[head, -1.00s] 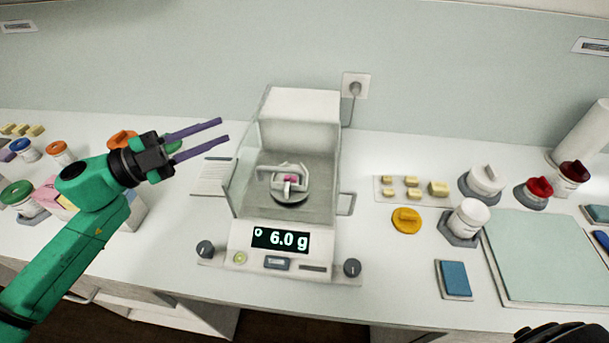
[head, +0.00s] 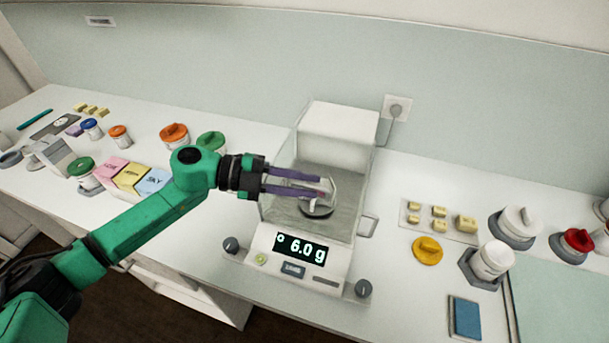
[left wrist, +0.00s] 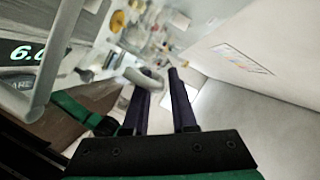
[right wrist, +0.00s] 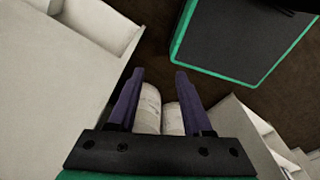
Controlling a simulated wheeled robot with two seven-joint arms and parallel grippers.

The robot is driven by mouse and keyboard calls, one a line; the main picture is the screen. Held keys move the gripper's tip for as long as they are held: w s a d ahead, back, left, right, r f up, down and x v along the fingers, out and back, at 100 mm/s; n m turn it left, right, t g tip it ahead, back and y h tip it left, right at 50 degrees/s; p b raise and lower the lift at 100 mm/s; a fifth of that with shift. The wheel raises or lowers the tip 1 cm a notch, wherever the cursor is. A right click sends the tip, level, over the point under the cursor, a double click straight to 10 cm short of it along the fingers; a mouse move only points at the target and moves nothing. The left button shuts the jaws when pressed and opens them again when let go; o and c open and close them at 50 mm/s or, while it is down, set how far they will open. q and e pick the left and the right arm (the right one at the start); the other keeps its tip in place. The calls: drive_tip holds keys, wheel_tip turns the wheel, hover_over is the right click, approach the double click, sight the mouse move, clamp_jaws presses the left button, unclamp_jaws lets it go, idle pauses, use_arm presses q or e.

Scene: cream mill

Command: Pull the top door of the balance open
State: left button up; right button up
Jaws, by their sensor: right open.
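The balance (head: 338,122) stands mid-counter with glass walls, and its display (head: 302,249) reads 6.0 g. The white handle (head: 334,188) of its top door shows above the pan, beside my left fingertips. The clear door panel is hard to make out; it looks closed. My left gripper (head: 319,184) reaches in from the left over the balance, fingers apart. Contact with the handle cannot be told. My right gripper (right wrist: 153,75) is open, low over the floor.
A side handle (head: 368,225) sticks out on the balance's right. Right of it are a tray of yellow blocks (head: 438,212), a yellow knobbed lid (head: 427,250) and a white jar (head: 491,260). Coloured boxes (head: 131,178) and lidded jars stand left, behind my left arm.

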use_arm(q)
drive_tip(key=shift+c, duration=0.3)
clamp_jaws()
drive_tip(key=shift+d, duration=0.1)
idle(1.1)
